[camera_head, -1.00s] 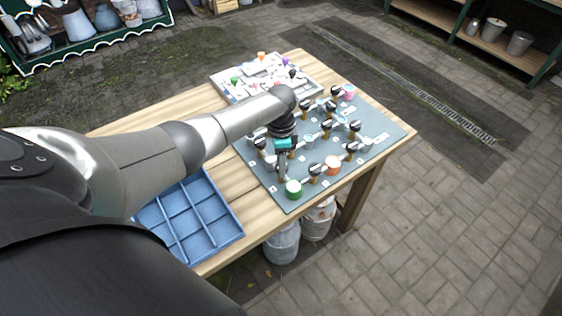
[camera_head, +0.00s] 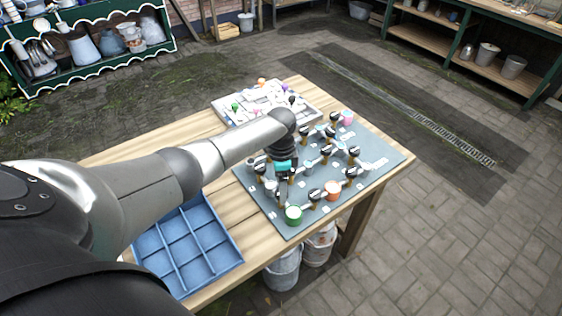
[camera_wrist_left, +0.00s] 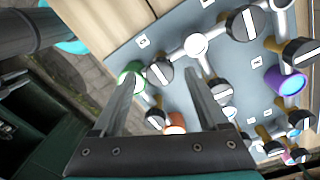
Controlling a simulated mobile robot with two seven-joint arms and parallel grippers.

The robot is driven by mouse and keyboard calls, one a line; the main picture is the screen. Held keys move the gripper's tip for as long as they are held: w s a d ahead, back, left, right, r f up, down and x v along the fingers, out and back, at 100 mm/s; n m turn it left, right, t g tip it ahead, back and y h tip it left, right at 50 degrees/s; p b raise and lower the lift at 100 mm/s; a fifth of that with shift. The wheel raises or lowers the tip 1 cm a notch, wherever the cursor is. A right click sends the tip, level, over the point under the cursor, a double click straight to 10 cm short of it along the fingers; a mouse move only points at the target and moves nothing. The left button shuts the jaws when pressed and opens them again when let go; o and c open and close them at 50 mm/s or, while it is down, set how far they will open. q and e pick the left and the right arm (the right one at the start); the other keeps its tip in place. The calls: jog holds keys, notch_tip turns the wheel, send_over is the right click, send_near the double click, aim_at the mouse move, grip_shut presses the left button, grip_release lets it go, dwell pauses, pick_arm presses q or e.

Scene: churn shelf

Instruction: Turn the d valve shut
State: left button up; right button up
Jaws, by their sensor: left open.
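A grey valve board (camera_head: 300,226) lies on the wooden table, carrying several black knobs with white bars on pipes. It also fills much of the left wrist view (camera_wrist_left: 178,88). The small label plates are too small to read, so I cannot tell which knob is d. My left gripper (camera_head: 282,198) points down over the board's left part. In the left wrist view my left gripper (camera_wrist_left: 164,68) is open, with one black knob (camera_wrist_left: 160,73) between its fingertips in the picture. I cannot tell whether the fingers touch it. My right gripper is not in view.
A green cap (camera_head: 293,215) and an orange cap (camera_head: 332,190) stand at the board's near edge; a pink one (camera_head: 347,118) is at the far corner. A blue divided tray (camera_head: 235,258) lies left of the board. A pale tray (camera_head: 222,107) with small coloured items is behind.

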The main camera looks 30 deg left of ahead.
pick_arm(q)
notch_tip(320, 180, up, 14)
jog(key=p, duration=0.1)
jog(key=shift+w+a, duration=0.25)
jog(key=shift+f, duration=0.15)
